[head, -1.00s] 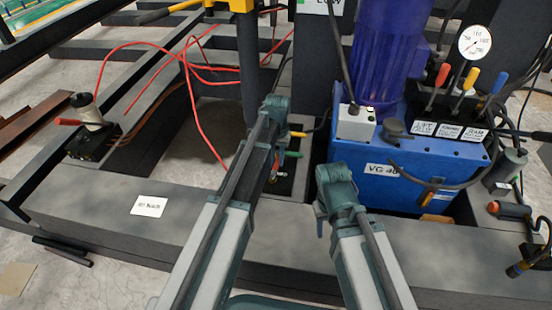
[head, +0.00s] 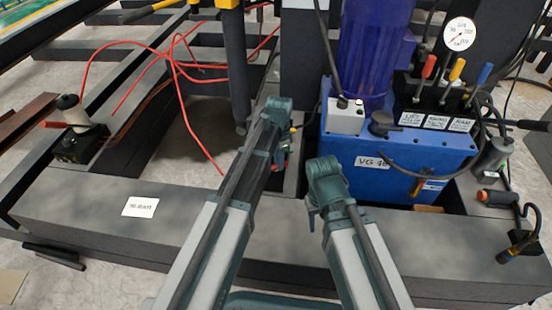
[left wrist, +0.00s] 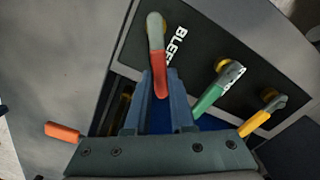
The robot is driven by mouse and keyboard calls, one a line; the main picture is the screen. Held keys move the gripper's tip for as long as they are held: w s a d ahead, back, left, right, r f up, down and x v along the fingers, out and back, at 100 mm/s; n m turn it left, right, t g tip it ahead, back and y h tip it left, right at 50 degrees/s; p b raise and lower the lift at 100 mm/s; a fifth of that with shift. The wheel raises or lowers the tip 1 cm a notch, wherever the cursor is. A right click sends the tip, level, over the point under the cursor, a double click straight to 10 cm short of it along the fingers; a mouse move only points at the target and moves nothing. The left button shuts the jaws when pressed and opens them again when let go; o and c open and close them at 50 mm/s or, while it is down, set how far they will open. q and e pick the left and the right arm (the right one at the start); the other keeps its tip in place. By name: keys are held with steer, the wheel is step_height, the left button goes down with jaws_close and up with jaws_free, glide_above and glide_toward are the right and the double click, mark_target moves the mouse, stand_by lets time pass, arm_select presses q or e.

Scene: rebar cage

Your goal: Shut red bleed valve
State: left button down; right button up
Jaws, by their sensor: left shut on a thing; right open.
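The red bleed valve handle (left wrist: 158,64) shows in the left wrist view, with a grey upper end and a red grip. It lies beside white lettering that reads as "BLE…" on a dark plate (left wrist: 195,40). My left gripper (left wrist: 160,112) has its two blue fingers on either side of the red grip's end and is shut on it. In the head view my left gripper (head: 281,154) is small and partly hidden by its arm, beside the blue pump unit. My right gripper (head: 312,212) is open in front of the blue unit; its fingertips are hardly visible.
A green-handled valve (left wrist: 212,90) and a yellow-handled valve (left wrist: 262,115) sit close to the right of the red one. The blue pump unit (head: 350,155) with levers and a gauge (head: 459,34) stands to the right. Red hoses (head: 178,75) run at left.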

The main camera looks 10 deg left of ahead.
arm_select(q)
steer(key=s+m, duration=0.1)
steer(key=m, duration=0.2)
steer(key=shift+s+d, duration=0.35)
steer(key=shift+s+d+m, duration=0.1)
steer(key=shift+s+m, duration=0.25)
steer(key=shift+m, duration=0.55)
steer(key=shift+s+m, duration=0.35)
steer(key=shift+m, duration=0.55)
steer(key=c, duration=0.8)
jaws_free()
steer(key=shift+o, duration=0.2)
steer(key=shift+r, duration=0.1)
arm_select(e)
steer(key=shift+r, duration=0.1)
arm_select(q)
step_height(320, 180, up, 14)
steer(key=p, duration=1.4)
steer(key=shift+f, duration=0.2)
arm_select(e)
step_height(320, 180, up, 14)
steer(key=shift+d, duration=0.15)
steer(key=shift+f, duration=0.2)
